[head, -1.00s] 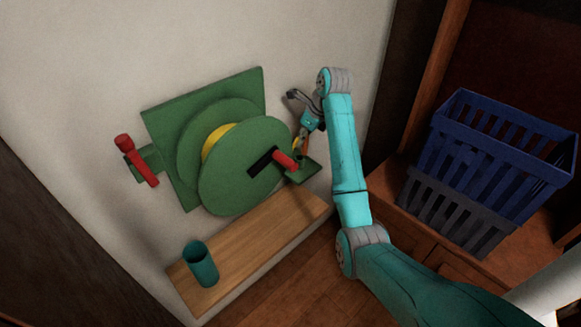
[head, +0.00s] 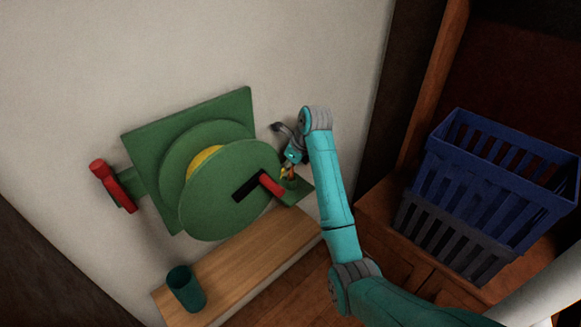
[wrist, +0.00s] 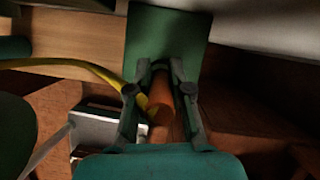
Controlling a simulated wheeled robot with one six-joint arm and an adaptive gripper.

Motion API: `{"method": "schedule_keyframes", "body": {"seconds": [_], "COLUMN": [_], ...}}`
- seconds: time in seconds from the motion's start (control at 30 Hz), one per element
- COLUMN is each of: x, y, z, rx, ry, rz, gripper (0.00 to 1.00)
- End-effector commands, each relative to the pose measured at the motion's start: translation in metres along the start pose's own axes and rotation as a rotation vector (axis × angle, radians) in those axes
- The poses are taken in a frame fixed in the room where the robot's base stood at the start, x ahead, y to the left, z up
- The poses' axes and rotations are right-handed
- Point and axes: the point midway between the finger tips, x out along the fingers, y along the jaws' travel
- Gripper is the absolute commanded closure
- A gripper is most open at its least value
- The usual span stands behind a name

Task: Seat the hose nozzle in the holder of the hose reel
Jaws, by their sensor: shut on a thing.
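The green hose reel (head: 225,195) is on the wall, with yellow hose (head: 205,160) wound on its drum. Its holder, a green plate (head: 304,188), sticks out at the reel's right side; in the wrist view the green plate (wrist: 168,35) lies just beyond the fingertips. My gripper (head: 289,170) is close above the holder. In the wrist view my gripper (wrist: 160,90) is shut on the orange nozzle (wrist: 160,103), one finger on each side. The yellow hose (wrist: 80,66) runs from the nozzle to the left. I cannot tell whether the nozzle touches the holder; its far end is hidden.
A red crank handle (head: 271,185) sticks out from the reel's face, close left of the holder. A red valve handle (head: 112,186) is at the far left. A teal cup (head: 186,289) stands on the wooden shelf (head: 240,262). A blue crate (head: 500,165) is at the right.

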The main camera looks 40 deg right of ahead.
Motion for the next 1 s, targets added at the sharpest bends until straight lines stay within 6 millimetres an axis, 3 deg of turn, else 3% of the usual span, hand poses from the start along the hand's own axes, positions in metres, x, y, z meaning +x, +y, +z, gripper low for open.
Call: {"method": "schedule_keyframes", "body": {"seconds": [0.1, 0.43, 0.47, 0.57, 1.0], "x": [0.01, 0.012, 0.012, 0.012, 0.002], "y": [0.007, 0.007, 0.006, 0.006, 0.001], "z": [-0.006, -0.007, -0.007, -0.007, -0.002], "rx": [0.002, 0.002, 0.002, 0.002, 0.001], "ry": [0.0, 0.0, 0.0, 0.0, -0.002], "rz": [0.0, -0.001, -0.001, -0.001, -0.003], "gripper": [1.0, 1.0, 0.78, 0.55, 0.55]}}
